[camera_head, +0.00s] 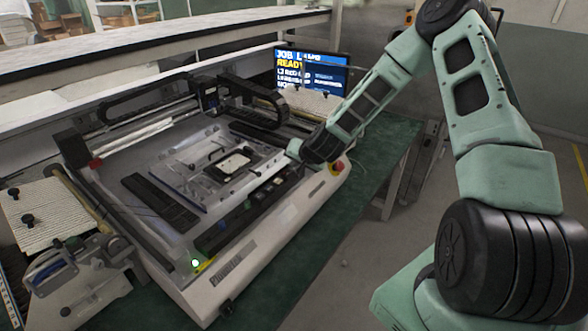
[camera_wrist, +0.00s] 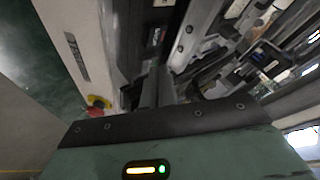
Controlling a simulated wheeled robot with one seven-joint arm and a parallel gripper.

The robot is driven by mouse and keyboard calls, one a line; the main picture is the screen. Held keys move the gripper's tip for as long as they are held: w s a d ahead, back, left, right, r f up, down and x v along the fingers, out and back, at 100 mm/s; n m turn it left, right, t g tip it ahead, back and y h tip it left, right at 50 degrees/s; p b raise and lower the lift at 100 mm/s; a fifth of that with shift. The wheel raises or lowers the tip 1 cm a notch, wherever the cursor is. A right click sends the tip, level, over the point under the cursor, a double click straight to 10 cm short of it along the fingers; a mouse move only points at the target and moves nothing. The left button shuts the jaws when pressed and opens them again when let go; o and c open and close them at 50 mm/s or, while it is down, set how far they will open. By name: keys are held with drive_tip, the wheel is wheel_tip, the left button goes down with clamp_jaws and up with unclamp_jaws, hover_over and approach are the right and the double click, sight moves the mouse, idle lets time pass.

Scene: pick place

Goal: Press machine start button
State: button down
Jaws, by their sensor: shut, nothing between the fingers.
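The machine (camera_head: 190,290) is a large, light-bodied unit with a gantry and a flat bed. My gripper (camera_head: 296,150) is over the machine's right part, close to the red knob and far from the green button. In the wrist view, the dark fingers (camera_wrist: 156,88) are together and empty, pointing at the machine. The red knob on its yellow base (camera_wrist: 97,101) shows left of them. Whether the fingers touch the machine is unclear.
The machine stands on a green table (camera_head: 385,145). A monitor (camera_head: 312,70) behind it reads "READY". A clamp-like device (camera_head: 65,270) stands at the left. The gantry (camera_head: 210,95) rises over the bed. Space above the machine's front edge is clear.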

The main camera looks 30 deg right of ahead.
drive_tip(key=shift+f, duration=0.25)
drive_tip(key=shift+r, duration=0.15)
idle(0.3)
drive_tip(key=shift+r+p, duration=0.45)
drive_tip(key=shift+r, duration=0.25)
